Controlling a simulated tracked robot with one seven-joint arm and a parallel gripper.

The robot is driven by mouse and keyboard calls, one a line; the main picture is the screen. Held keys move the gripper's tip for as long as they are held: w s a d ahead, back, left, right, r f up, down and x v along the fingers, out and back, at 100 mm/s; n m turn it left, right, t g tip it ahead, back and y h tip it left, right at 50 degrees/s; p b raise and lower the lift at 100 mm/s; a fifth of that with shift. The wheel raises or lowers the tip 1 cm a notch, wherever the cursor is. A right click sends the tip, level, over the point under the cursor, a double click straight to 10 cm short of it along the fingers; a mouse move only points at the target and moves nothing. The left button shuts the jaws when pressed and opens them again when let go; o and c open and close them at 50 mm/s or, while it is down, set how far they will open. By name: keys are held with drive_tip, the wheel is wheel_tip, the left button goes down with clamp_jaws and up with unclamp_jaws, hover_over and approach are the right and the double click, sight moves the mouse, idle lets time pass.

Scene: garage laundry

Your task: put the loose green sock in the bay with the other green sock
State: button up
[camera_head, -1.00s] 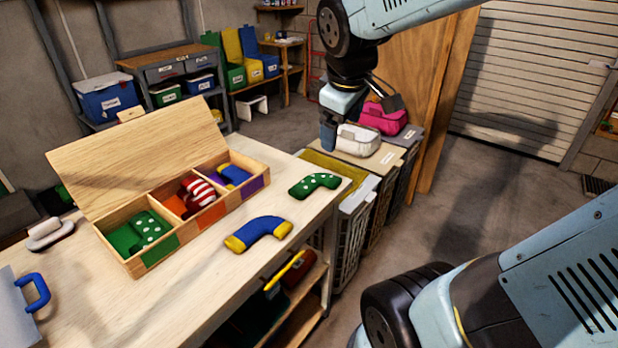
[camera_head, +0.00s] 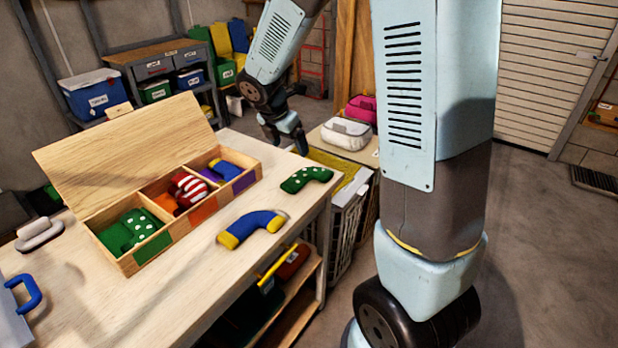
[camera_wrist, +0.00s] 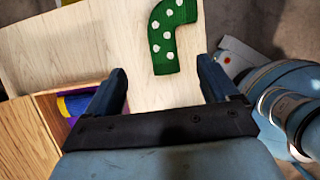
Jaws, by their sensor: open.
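The loose green sock with white dots (camera_head: 306,179) lies on the tabletop near its right edge. In the wrist view the sock (camera_wrist: 174,36) is ahead of and between my open fingers, apart from them. My gripper (camera_head: 288,146) hangs above the table's far right corner, behind the sock; its empty fingers show in the wrist view (camera_wrist: 166,88). The wooden box (camera_head: 128,262) has three bays. The left bay, with a green tag, holds the other green dotted sock (camera_head: 138,226). The middle bay holds a red-and-white striped sock (camera_head: 187,188). The right bay holds a blue sock (camera_head: 224,169).
A blue sock with yellow ends (camera_head: 250,227) lies on the table between the box and the front edge. The box's lid (camera_head: 125,150) stands raised behind the bays. A white pouch (camera_head: 346,134) sits on bins beyond the table.

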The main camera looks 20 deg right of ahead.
hover_over(300, 174)
drive_tip(key=s+a, duration=0.1)
drive_tip(key=a, duration=0.1)
drive_tip(key=f, duration=0.7)
drive_tip(key=shift+d+f, duration=0.25)
drive_tip(key=shift+f, duration=0.15)
drive_tip(key=x, duration=0.3)
drive_tip(key=shift+s+a+f, duration=0.1)
drive_tip(key=shift+s+f, duration=0.05)
drive_tip(key=shift+f, duration=0.3)
drive_tip(key=shift+d+f, duration=0.3)
drive_tip(key=shift+f, duration=0.35)
drive_tip(key=shift+c, duration=0.4)
drive_tip(key=c, duration=1.1)
